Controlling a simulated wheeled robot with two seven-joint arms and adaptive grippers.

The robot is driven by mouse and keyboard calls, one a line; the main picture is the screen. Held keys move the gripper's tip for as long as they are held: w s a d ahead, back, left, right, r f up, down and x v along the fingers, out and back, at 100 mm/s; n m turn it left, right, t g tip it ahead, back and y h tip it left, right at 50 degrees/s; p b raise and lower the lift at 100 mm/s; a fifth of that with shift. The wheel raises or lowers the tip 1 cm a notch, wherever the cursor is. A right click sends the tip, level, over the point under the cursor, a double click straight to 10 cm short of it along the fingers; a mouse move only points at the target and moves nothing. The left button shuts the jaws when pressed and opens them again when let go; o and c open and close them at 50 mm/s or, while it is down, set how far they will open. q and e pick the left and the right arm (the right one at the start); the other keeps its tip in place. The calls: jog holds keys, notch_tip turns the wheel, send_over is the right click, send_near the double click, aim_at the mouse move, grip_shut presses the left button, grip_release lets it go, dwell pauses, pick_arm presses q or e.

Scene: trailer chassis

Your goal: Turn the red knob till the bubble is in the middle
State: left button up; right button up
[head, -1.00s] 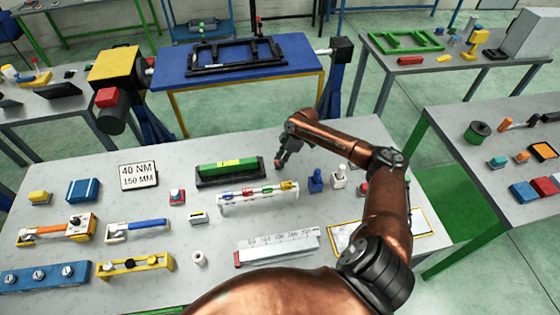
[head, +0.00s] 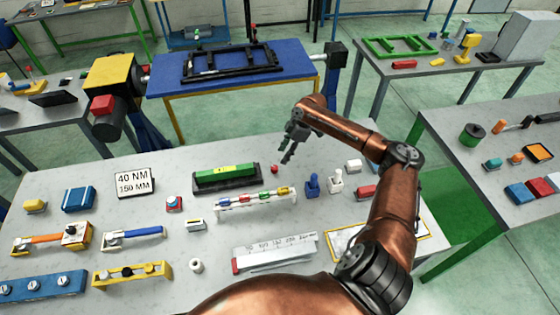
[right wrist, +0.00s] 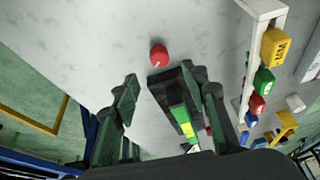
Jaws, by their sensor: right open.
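The red knob (head: 274,169) stands at the right end of the black base (head: 256,180) that carries a green level (head: 226,170). The level has a small yellow window near its middle; the bubble is too small to make out. My right gripper (head: 287,159) is open and empty, above and slightly right of the knob, apart from it. In the right wrist view the knob (right wrist: 159,54) lies just beyond the open fingertips (right wrist: 160,77), with the level (right wrist: 180,115) partly between the fingers. My left gripper is not in view.
A white rack (head: 253,202) with coloured blocks stands in front of the level. Blue and white small pieces (head: 312,184) stand to the right of the knob. The table behind the knob is clear.

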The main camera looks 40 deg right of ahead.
jog(key=shift+v, duration=1.35)
